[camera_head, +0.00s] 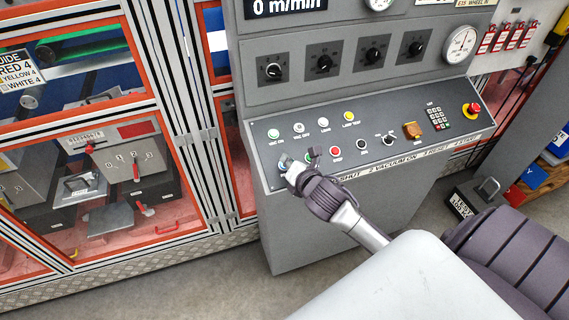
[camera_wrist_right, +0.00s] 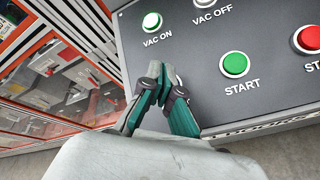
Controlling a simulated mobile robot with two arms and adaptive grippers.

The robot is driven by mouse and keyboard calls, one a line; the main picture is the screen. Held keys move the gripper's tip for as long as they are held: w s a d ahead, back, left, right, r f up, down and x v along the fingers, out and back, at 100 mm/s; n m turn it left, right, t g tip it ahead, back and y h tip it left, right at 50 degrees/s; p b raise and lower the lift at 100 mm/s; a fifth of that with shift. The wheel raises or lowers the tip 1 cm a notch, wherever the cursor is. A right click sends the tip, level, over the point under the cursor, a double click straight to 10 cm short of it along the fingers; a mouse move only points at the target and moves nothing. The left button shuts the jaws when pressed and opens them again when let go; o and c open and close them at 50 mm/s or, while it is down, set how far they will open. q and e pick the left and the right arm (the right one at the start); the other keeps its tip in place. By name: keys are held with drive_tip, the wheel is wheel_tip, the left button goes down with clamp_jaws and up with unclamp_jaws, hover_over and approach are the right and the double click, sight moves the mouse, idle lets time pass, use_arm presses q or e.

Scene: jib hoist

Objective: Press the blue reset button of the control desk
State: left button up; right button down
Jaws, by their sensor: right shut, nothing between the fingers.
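The control desk (camera_head: 420,155) has a sloped grey panel with two rows of buttons. My right gripper (camera_head: 285,163) is shut and empty at the panel's left end, below the green VAC ON button (camera_head: 273,133). In the right wrist view its fingertips (camera_wrist_right: 158,76) are together over the panel's left edge, left of the green START button (camera_wrist_right: 235,64). I cannot tell whether the fingers touch anything. My left gripper is not in view.
The red STOP button (camera_head: 335,150) and a black button (camera_head: 362,144) sit right of my gripper. A red emergency stop (camera_head: 471,110) is at the panel's far right. An orange-framed cabinet (camera_head: 130,140) stands left of the desk.

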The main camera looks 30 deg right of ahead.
drive_tip(key=shift+f, duration=0.1)
drive_tip(key=shift+w+f, duration=0.2)
drive_tip(key=shift+f, duration=0.05)
drive_tip(key=shift+w+d+f, duration=0.1)
drive_tip(key=shift+w+f, duration=0.05)
drive_tip(key=shift+f, duration=0.35)
idle(0.6)
idle(0.4)
drive_tip(key=shift+s+r+p, duration=0.25)
drive_tip(key=shift+r+p, duration=0.55)
drive_tip(key=shift+s, duration=0.1)
drive_tip(key=shift+r, duration=0.1)
drive_tip(key=r+p, duration=0.1)
drive_tip(key=s+r+p, duration=0.1)
drive_tip(key=r+p, duration=0.1)
drive_tip(key=s+r+p, duration=0.1)
drive_tip(key=p, duration=0.1)
drive_tip(key=shift+a+r, duration=0.25)
drive_tip(key=shift+a, duration=0.05)
